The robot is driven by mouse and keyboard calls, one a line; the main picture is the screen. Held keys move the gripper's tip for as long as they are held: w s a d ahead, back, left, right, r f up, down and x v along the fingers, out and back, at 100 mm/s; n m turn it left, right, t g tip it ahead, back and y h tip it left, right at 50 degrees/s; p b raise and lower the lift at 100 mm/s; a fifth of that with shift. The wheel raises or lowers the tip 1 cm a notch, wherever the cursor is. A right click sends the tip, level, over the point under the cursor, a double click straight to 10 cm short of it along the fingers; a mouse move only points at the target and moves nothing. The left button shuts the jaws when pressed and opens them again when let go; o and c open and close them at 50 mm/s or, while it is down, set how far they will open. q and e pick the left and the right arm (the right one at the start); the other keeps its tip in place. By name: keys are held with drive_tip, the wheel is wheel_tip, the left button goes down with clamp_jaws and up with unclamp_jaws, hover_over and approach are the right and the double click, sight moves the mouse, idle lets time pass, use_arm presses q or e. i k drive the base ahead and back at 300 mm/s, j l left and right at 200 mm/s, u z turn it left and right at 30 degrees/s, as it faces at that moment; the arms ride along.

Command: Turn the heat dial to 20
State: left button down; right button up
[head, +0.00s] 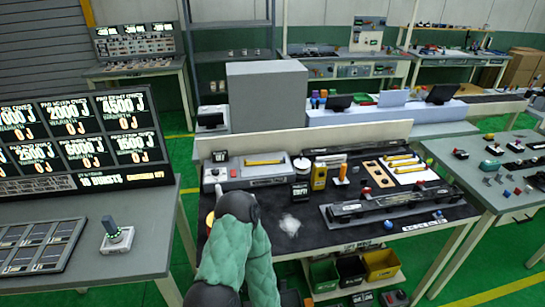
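I cannot make out a dial marked with heat numbers. A grey unit (265,170) with a yellow bar on top stands at the back left of the dark-topped workbench (330,238). A lighter control box (215,174) with a small red spot and a dark knob-like part is at its left end. One arm of mine, in a green quilted sleeve, rises from the bottom, left of centre; I take it as the left. Its dark gripper end (236,207) is over the bench's left front. Its fingers are hidden, and so is whatever lies under them. My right gripper is out of view.
A long black fixture (385,203) lies along the bench's right side. A yellow device (319,176) and a small black sign (300,191) stand mid-bench. Coloured bins (382,264) sit below. A table with a big score screen (85,138) stands left.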

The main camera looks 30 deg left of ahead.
sight(216, 171)
drive_tip(key=u, duration=1.5)
